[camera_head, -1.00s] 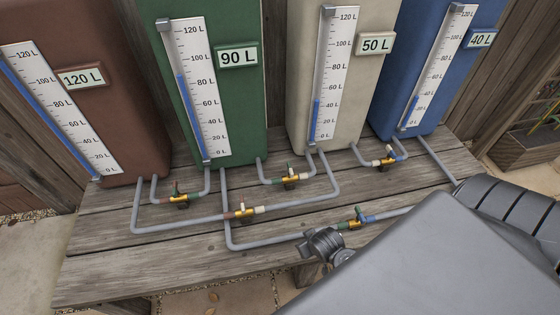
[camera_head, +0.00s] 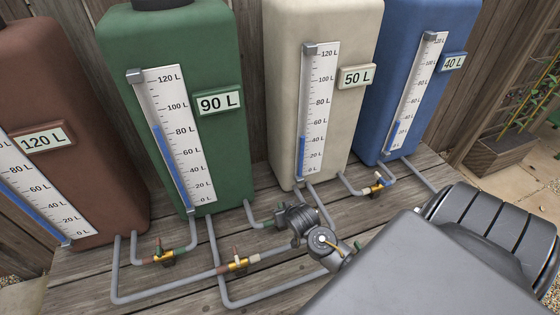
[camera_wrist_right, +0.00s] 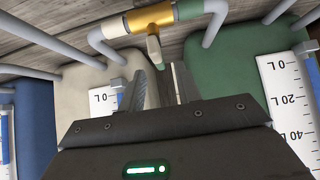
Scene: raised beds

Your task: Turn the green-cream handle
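The green-cream valve (camera_wrist_right: 150,18) shows at the top of the right wrist view, with a brass body between a cream and a green sleeve. My left gripper is out of view.
Behind the valve stand the green tank (camera_head: 150,65) and cream tank (camera_head: 285,90), with brown (camera_head: 50,110) and blue (camera_head: 415,40) tanks at the sides. Brown-green (camera_head: 165,257), brown-cream (camera_head: 238,264) and cream-blue (camera_head: 376,188) valves sit on grey pipes nearby over the wooden bench (camera_head: 80,275).

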